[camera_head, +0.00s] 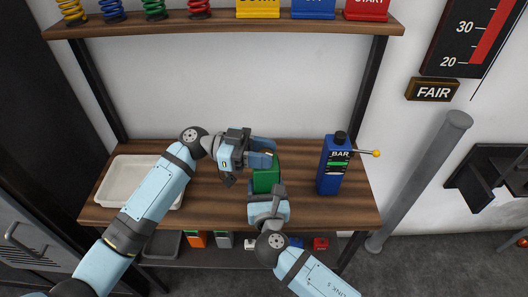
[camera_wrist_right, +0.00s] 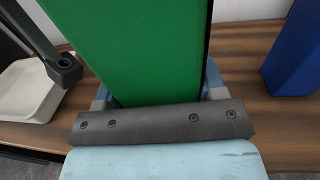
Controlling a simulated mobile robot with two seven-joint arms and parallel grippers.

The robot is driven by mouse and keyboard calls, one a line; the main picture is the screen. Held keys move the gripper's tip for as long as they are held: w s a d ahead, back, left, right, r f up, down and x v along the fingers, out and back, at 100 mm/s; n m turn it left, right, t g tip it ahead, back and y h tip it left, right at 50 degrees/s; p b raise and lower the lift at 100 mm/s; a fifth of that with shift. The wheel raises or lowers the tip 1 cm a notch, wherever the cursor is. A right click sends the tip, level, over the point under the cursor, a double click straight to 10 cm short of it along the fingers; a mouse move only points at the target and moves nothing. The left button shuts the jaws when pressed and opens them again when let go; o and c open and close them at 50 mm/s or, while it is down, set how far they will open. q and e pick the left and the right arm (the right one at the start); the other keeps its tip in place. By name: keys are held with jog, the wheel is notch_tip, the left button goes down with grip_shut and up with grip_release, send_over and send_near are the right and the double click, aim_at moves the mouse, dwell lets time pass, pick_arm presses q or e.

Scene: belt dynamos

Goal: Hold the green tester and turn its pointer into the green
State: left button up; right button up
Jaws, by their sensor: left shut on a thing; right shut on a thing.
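The green tester (camera_head: 266,180) stands on the wooden bench between my two grippers. Its pointer and dial are hidden or too small to read. My left gripper (camera_head: 265,154) is shut at the upper part of the tester; its fingers cover what they grip, so I cannot tell which part. My right gripper (camera_head: 267,191) is shut on the tester's body from the near side. In the right wrist view the green tester (camera_wrist_right: 135,45) fills the middle, between the fingers of my right gripper (camera_wrist_right: 158,85).
A blue tester (camera_head: 333,165) with a black knob and yellow-tipped lever stands to the right on the bench (camera_head: 225,198). A white tray (camera_head: 118,183) is at the left. A shelf (camera_head: 220,24) with coloured springs and signs runs above. A grey post (camera_head: 420,180) leans at the right.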

jog(key=shift+f, duration=0.1)
dwell(0.4)
pick_arm(q)
jog(key=o, duration=0.9)
jog(key=shift+g, duration=0.3)
jog(key=shift+o, duration=0.2)
jog(key=v, duration=1.2)
pick_arm(e)
jog(key=o, duration=1.5)
